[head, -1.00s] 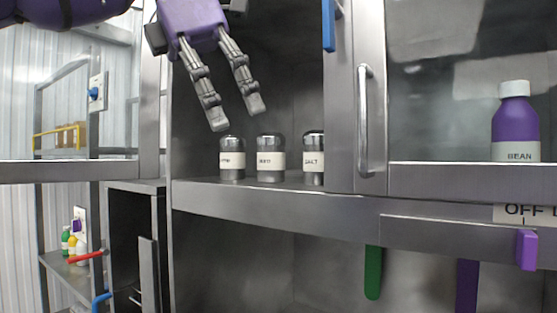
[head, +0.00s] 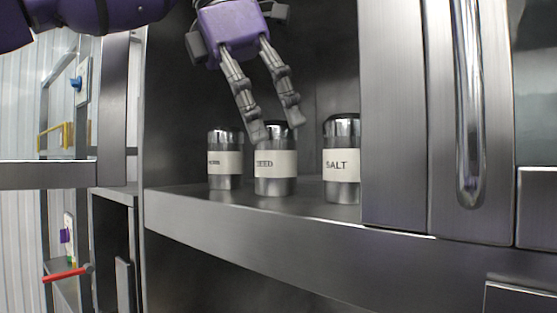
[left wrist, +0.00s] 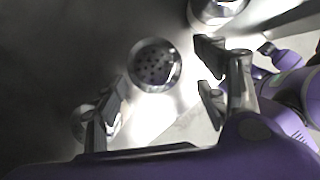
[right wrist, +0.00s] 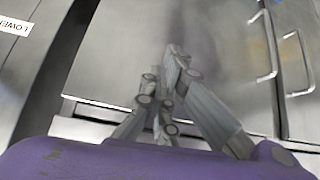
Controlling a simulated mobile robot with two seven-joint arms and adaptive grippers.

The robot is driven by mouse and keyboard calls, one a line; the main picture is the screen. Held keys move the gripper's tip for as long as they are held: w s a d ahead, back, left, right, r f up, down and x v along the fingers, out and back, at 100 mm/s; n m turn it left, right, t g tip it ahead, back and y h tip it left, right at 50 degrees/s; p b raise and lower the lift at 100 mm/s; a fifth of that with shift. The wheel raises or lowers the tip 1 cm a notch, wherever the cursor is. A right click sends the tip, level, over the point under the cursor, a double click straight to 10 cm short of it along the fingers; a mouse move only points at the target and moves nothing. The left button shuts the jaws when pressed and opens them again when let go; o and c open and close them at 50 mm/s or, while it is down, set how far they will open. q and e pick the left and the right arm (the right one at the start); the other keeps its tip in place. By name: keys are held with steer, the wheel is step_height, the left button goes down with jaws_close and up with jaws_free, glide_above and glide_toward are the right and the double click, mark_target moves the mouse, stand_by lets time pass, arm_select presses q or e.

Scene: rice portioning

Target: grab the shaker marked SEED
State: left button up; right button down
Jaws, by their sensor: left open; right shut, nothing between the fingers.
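The SEED shaker (head: 275,174) stands upright on the cabinet shelf, the middle one of three silver shakers with white labels. My left gripper (head: 275,132) is open, pointing down with its fingertips at the height of the shaker's dark lid. In the left wrist view a round perforated lid (left wrist: 155,65) lies ahead, between the lines of the two open fingers (left wrist: 160,92). Whether the fingers touch the shaker cannot be told. My right gripper (right wrist: 165,95) is shut and empty in the right wrist view, in front of metal doors.
The SALT shaker (head: 341,168) stands to the right, near the sliding door's edge (head: 393,120). Another shaker (head: 225,164), its label hard to read, stands close on the left. The shelf's front edge (head: 250,222) runs below them. A door handle (head: 468,100) is at the right.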

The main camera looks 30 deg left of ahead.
mark_target(274, 149)
arm_select(q)
steer(key=x, duration=0.3)
steer(key=shift+w+a+f, duration=0.1)
steer(key=shift+w+f, duration=0.1)
steer(key=shift+f, duration=0.1)
steer(key=shift+w+f, duration=0.15)
steer(key=shift+f, duration=0.2)
steer(key=shift+w+f, duration=0.1)
steer(key=shift+f, duration=0.1)
steer(key=c, duration=1)
steer(key=shift+c, duration=1.1)
arm_select(e)
steer(key=shift+w+a+r, duration=0.3)
steer(key=shift+w+r, duration=0.1)
steer(key=shift+w, duration=0.1)
arm_select(q)
steer(key=shift+r, duration=0.1)
